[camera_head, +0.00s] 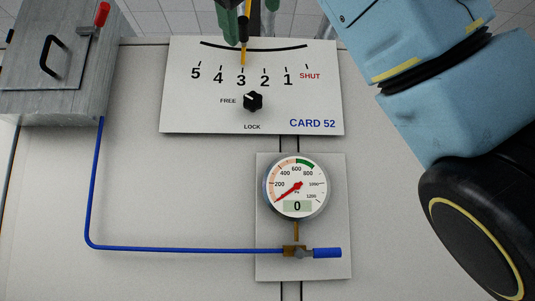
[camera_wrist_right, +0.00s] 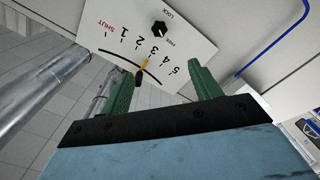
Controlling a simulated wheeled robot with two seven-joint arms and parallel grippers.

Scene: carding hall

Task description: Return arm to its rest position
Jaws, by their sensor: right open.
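My right gripper (camera_head: 243,22) is at the top of the head view, its green fingers spread on both sides of a black-handled lever (camera_head: 243,33). The lever's yellow pointer (camera_head: 243,58) stands at 3 on the white CARD 52 scale plate (camera_head: 180,110). My blue right arm (camera_head: 440,90) fills the right of the head view. My left gripper is not in view.
A black knob (camera_head: 253,101) sits between FREE and LOCK, its white mark toward FREE. Below is a gauge (camera_head: 297,187) reading 0, with a blue-handled valve (camera_head: 327,253). A grey metal box (camera_head: 75,85) with a red handle (camera_head: 100,14) is upper left, joined to a blue pipe (camera_head: 180,249).

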